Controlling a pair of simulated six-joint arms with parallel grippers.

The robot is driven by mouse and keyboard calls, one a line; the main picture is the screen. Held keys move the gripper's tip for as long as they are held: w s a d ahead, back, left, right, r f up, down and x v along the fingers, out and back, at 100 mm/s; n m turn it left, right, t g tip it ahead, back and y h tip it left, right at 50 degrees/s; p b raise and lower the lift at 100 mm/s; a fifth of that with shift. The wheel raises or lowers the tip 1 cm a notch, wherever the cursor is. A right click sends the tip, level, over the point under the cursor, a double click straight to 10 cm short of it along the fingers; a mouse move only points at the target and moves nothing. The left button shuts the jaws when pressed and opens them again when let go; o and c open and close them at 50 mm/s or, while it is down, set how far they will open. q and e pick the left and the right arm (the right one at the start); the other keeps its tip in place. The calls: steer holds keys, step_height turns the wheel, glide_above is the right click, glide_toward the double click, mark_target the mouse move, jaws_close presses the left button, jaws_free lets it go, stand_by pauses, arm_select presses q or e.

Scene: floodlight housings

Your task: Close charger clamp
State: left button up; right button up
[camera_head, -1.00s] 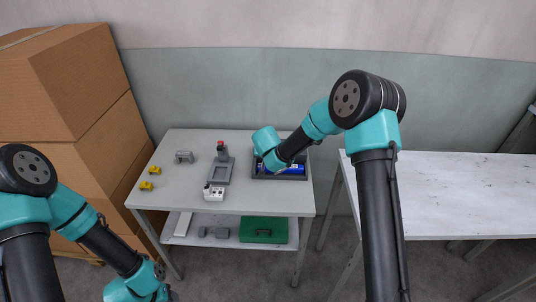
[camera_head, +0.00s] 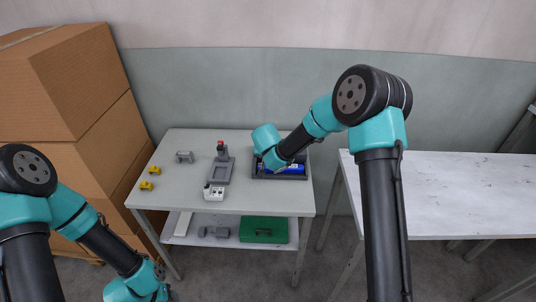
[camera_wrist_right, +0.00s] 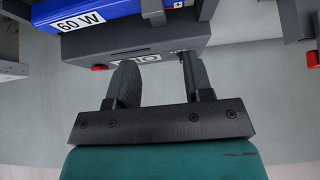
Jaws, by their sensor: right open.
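In the head view a dark grey tray-like unit (camera_head: 258,176) at the back right of the grey table holds a blue block (camera_head: 290,169). In the right wrist view the blue block (camera_wrist_right: 95,13) carries a "60 W" label, and dark grey bars (camera_wrist_right: 152,12) cross it. A grey part (camera_wrist_right: 95,42) with a white label lies below it. My right gripper (camera_wrist_right: 158,62) is open, its fingertips close to this part; I cannot tell whether they touch. In the head view my right arm hides this gripper. I cannot make out the clamp for certain.
A grey fixture (camera_head: 219,171) with a red top and a white socket block (camera_head: 214,193) stand mid-table. Yellow pieces (camera_head: 146,186) and a grey piece (camera_head: 184,157) lie left. The lower shelf holds a green case (camera_head: 263,236). Cartons (camera_head: 70,90) stand left; a bare white table (camera_head: 450,190) stands right.

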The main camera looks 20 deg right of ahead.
steer(key=v, duration=1.5)
steer(key=shift+s, duration=0.25)
steer(key=shift+r, duration=0.15)
